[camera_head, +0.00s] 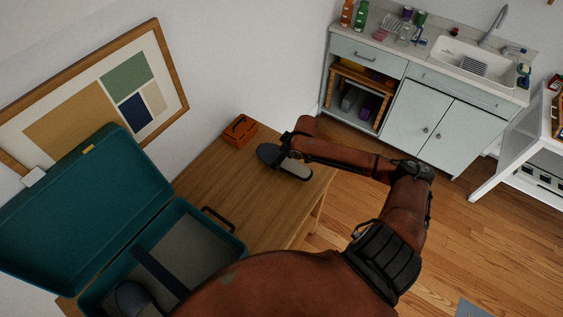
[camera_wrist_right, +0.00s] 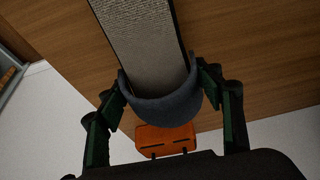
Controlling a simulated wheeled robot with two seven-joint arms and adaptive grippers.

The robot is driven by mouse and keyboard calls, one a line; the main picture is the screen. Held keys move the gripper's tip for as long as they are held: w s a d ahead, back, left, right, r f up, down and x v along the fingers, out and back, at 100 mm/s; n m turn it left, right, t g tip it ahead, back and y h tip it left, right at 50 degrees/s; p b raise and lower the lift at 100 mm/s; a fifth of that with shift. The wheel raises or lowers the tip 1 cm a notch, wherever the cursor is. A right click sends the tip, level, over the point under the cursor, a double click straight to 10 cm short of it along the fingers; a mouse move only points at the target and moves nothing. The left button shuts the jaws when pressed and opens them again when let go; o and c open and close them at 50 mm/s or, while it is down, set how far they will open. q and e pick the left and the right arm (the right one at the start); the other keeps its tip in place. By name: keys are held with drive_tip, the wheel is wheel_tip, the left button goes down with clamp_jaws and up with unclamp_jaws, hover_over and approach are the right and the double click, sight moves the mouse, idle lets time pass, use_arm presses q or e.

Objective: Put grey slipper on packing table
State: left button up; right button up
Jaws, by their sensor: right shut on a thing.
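A grey slipper (camera_head: 294,170) with a dark toe and pale insole is at the right end of the wooden packing table (camera_head: 215,182). I cannot tell whether its sole touches the tabletop. My right gripper (camera_head: 284,151) is shut on its toe; in the right wrist view the slipper (camera_wrist_right: 145,45) lies between my gripper's two fingers (camera_wrist_right: 162,98). A second dark slipper (camera_head: 132,297) lies in the open teal suitcase (camera_head: 225,236), partly cut off at the bottom edge. My left gripper is not in view.
An orange toolbox (camera_head: 238,132) stands at the table's back edge, close to the held slipper; the right wrist view also shows it (camera_wrist_right: 165,139). Bare tabletop lies between suitcase and slipper. A sink cabinet (camera_head: 425,115) and white shelf unit (camera_head: 520,150) stand to the right.

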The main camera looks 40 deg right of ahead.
sight(291, 165)
wheel_tip(291, 165, down, 3)
drive_tip(key=shift+f, duration=0.1)
drive_tip(key=o, duration=1.2)
drive_tip(key=shift+o, duration=0.2)
drive_tip(key=p+v, duration=0.1)
drive_tip(key=v, duration=1.1)
drive_tip(key=shift+p, duration=0.3)
